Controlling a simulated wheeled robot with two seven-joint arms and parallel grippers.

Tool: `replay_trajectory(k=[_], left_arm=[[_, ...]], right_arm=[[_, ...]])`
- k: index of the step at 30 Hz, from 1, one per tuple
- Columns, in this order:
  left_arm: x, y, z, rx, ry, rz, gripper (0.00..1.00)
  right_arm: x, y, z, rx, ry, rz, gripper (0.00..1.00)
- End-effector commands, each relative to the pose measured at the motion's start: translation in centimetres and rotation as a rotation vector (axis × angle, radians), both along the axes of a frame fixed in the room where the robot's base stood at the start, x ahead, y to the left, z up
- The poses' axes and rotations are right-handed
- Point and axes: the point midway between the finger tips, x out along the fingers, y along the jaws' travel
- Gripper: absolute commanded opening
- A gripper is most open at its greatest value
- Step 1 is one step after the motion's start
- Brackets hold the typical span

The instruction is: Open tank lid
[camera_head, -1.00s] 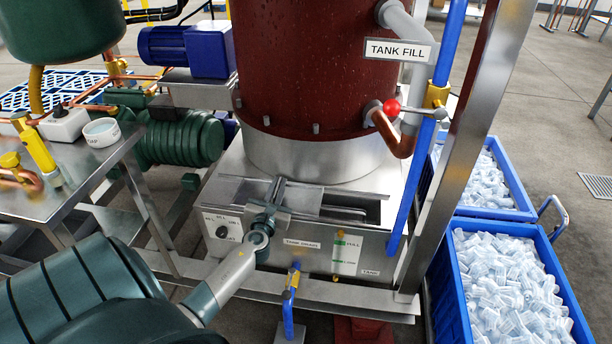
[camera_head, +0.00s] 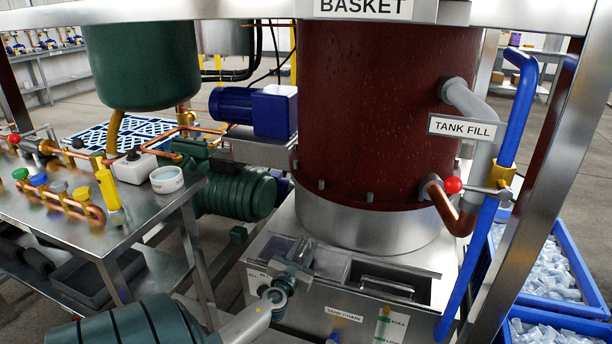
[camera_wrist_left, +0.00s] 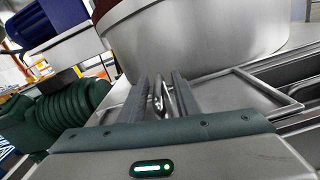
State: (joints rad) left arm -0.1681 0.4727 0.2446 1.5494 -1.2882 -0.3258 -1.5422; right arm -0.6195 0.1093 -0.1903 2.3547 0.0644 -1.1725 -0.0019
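The metal tank (camera_head: 300,306) forms the box base under the dark red drum. A flat lid panel (camera_head: 332,266) lies on its top, with a recess to its right holding a bar-like metal piece (camera_head: 387,288). My left gripper (camera_head: 300,252) is at the left part of the tank top. In the left wrist view, its two fingers (camera_wrist_left: 160,88) stand on both sides of a thin metal handle loop (camera_wrist_left: 158,98), with narrow gaps seeming to show. I cannot tell if they grip it. The lid panel also shows in that view (camera_wrist_left: 232,98). My right gripper is out of view.
The red drum (camera_head: 385,110) rises right behind the tank top. A blue pipe (camera_head: 480,255) and a steel post stand at the right. A green motor (camera_head: 232,190) and a metal table (camera_head: 60,228) are at the left. Blue crates (camera_head: 560,300) stand at the right.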

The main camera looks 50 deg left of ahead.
Motion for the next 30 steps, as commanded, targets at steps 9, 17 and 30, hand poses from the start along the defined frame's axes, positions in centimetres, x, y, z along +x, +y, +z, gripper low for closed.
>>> replay_trajectory(k=[9, 17, 30], left_arm=[[-0.5, -0.3, 0.0, -0.002, -0.001, 0.000, 0.29], [-3.0, -1.8, 0.0, -0.002, 0.000, 0.000, 0.29], [-10.5, -6.3, -0.1, -0.002, 0.001, 0.000, 0.29]], right_arm=[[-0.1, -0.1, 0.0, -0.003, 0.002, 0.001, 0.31], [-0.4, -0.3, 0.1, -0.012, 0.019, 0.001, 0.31], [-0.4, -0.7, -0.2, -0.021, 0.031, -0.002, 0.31]])
